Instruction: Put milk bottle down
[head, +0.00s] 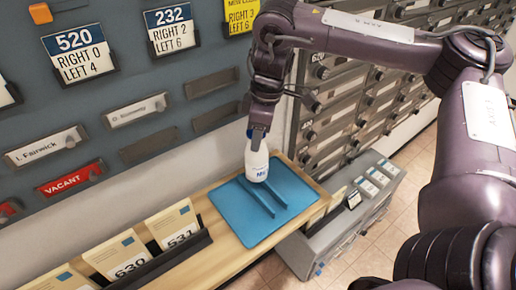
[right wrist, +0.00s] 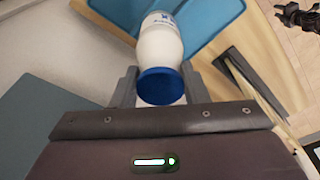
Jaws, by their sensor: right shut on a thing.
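The milk bottle (head: 256,163) is white with blue lettering and hangs upright below my right gripper (head: 259,132), which is shut on its top. In the head view the bottle is over the blue tray or mat (head: 233,211) on the wooden shelf; I cannot tell whether its base touches. In the right wrist view the bottle (right wrist: 160,40) shows its blue cap (right wrist: 160,86) between the two fingers of the right gripper (right wrist: 158,88). My left gripper is not in the head view.
The wooden shelf (head: 228,257) holds a dark rack of numbered cards (head: 130,256) at the left. A grey wall with name plates (head: 48,145) stands behind. Metal mailboxes (head: 345,110) are at the right, with a grey card unit (head: 335,240) below. Two dark blue bars lie on the mat.

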